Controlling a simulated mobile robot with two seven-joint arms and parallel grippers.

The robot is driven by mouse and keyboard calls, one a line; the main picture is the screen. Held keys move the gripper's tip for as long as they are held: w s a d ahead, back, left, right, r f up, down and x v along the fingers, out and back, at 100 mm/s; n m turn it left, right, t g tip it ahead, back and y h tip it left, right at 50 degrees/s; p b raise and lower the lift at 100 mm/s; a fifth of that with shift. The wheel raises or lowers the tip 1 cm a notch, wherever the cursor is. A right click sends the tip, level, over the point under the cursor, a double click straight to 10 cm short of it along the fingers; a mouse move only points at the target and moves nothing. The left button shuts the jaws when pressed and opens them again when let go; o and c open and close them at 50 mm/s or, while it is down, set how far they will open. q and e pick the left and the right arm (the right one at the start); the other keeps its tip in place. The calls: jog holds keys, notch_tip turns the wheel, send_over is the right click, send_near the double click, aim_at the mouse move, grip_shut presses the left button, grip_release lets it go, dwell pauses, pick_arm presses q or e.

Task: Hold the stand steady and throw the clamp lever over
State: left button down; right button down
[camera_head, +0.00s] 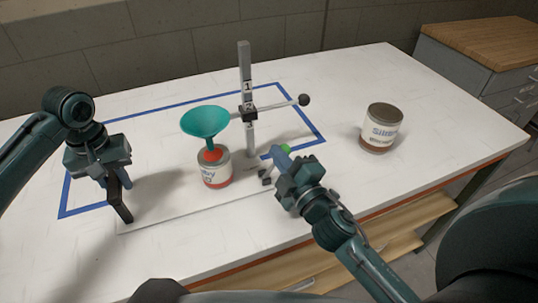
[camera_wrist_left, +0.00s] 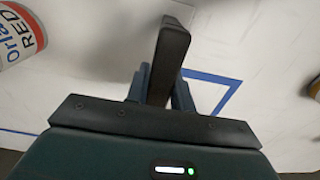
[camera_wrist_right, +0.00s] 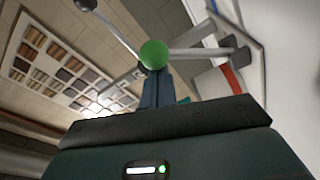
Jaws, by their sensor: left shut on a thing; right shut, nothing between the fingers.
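The stand has a pale base plate (camera_head: 160,222) and a grey upright post (camera_head: 246,80) marked with numbers. A black clamp block (camera_head: 249,112) on the post carries a crossbar ending in a black ball (camera_head: 303,100). My left gripper (camera_head: 117,184) is shut on a black upright bar (camera_head: 122,207) at the plate's left end; the bar also shows in the left wrist view (camera_wrist_left: 170,60). The lever's green knob (camera_head: 285,148) is at the plate's right; the right wrist view shows the knob (camera_wrist_right: 154,54) just beyond my right gripper's shut, empty fingertips (camera_head: 287,158). Whether they touch is unclear.
A teal funnel (camera_head: 205,122) sits over a can (camera_head: 215,172) with a red band on the plate. Another can (camera_head: 380,128) stands at the right. Blue tape (camera_head: 63,190) outlines an area around the stand. The table's right front is clear.

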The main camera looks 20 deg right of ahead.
pick_arm(q)
jog(key=shift+a, duration=0.25)
pick_arm(e)
jog(key=shift+d+f, duration=0.1)
jog(key=a+r, duration=0.2)
jog(key=a, duration=0.2)
pick_arm(q)
jog(key=shift+d, duration=0.15)
pick_arm(e)
jog(key=s+d, duration=0.1)
jog(key=s, duration=0.8)
jog(key=shift+d+f, duration=0.2)
jog(key=shift+f, duration=0.2)
pick_arm(q)
jog(key=c, duration=1.1)
grip_release()
notch_tip(320, 180, up, 12)
jog(key=shift+r, duration=0.1)
